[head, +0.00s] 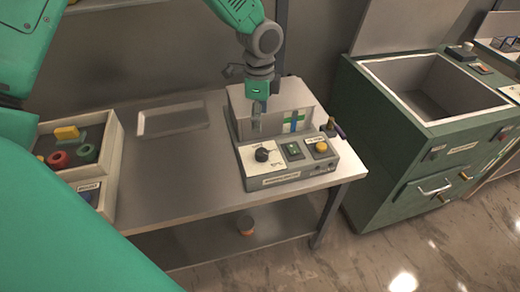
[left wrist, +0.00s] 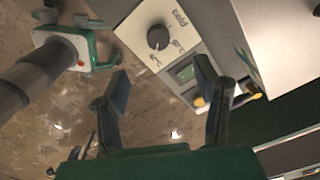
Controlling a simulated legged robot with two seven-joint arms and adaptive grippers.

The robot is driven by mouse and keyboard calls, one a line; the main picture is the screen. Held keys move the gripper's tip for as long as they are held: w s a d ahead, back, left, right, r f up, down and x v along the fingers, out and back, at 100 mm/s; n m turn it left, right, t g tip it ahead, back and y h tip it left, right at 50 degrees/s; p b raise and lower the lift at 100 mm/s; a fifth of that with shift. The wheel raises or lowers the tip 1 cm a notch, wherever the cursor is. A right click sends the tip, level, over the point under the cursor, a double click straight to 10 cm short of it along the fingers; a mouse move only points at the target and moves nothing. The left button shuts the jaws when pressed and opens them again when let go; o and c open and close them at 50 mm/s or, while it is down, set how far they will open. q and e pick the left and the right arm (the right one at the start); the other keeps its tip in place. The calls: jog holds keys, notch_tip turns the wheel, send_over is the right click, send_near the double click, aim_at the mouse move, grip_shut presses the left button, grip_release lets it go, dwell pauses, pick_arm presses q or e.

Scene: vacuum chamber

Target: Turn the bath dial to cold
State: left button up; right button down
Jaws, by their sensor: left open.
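The bath dial (head: 262,155) is a round black knob on a white plate at the left of the control box's front panel. In the left wrist view the dial (left wrist: 158,38) shows near the top, with the word "cold" and temperature marks printed around it. My left gripper (head: 257,112) hangs above and behind the dial, over the box, and is apart from it. In the left wrist view its two fingers are spread with nothing between them. The dial lies beyond the fingertips there.
A wooden bin (head: 112,150) with coloured parts is at the left. A tray (head: 172,119) lies between. A green cabinet (head: 375,165) stands right.

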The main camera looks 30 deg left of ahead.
pick_arm(q)
send_over(263, 152)
notch_tip(263, 152, down, 7)
jog(key=shift+d+r, duration=0.1)
jog(key=shift+d, duration=0.05)
jog(key=f, duration=0.5)
jog(key=shift+a+f, duration=0.35)
jog(key=shift+a, duration=0.05)
jog(key=shift+a+f, duration=0.25)
jog(key=shift+f, duration=0.25)
jog(key=shift+d, duration=0.35)
jog(key=shift+d+r, duration=0.1)
jog(key=shift+d, duration=0.05)
jog(key=c, duration=1.1)
